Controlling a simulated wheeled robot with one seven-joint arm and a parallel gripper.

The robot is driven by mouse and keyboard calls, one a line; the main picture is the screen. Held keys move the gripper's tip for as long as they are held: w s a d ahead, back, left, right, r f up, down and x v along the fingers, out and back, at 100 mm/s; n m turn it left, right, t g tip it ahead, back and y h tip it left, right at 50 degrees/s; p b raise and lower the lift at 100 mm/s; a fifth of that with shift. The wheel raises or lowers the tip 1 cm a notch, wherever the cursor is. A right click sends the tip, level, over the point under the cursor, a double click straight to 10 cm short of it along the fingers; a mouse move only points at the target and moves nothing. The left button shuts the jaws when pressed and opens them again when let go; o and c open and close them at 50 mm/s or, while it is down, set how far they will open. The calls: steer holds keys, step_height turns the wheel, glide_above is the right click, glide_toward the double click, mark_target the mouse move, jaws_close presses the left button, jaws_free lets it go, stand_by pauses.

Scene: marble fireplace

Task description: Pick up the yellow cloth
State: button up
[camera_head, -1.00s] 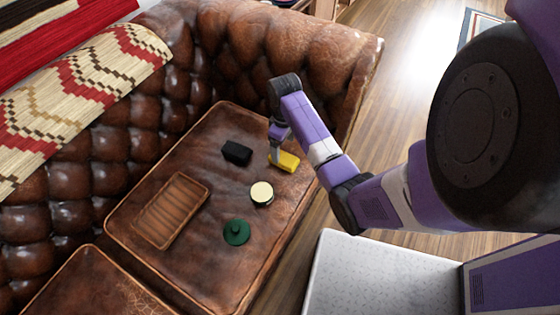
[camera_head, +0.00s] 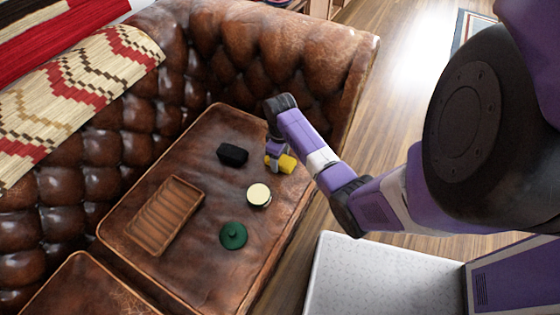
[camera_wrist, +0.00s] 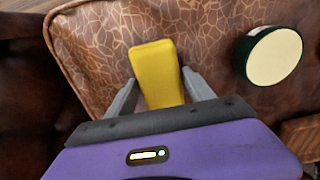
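The yellow cloth (camera_head: 287,164) lies on the brown leather seat near its right edge, folded into a small block. In the head view my gripper (camera_head: 274,164) is down over it and hides its middle. In the wrist view the cloth (camera_wrist: 157,72) lies between the two fingers of my gripper (camera_wrist: 160,78), one finger on each side. The fingers stand apart by about the cloth's width, with small gaps beside it nearer the palm. Whether the fingertips touch it is hard to tell.
A black block (camera_head: 232,154) lies left of the cloth. A cream-topped round tin (camera_head: 258,195) stands nearby; it also shows in the wrist view (camera_wrist: 274,57). A green lidded thing (camera_head: 233,235) and a ribbed wooden tray (camera_head: 187,187) are farther off. The tufted sofa back (camera_head: 265,60) rises behind.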

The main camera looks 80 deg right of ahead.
steer(key=c, duration=0.8)
step_height(320, 180, up, 20)
steer(key=p, duration=0.6)
steer(key=o, duration=0.6)
steer(key=c, duration=0.4)
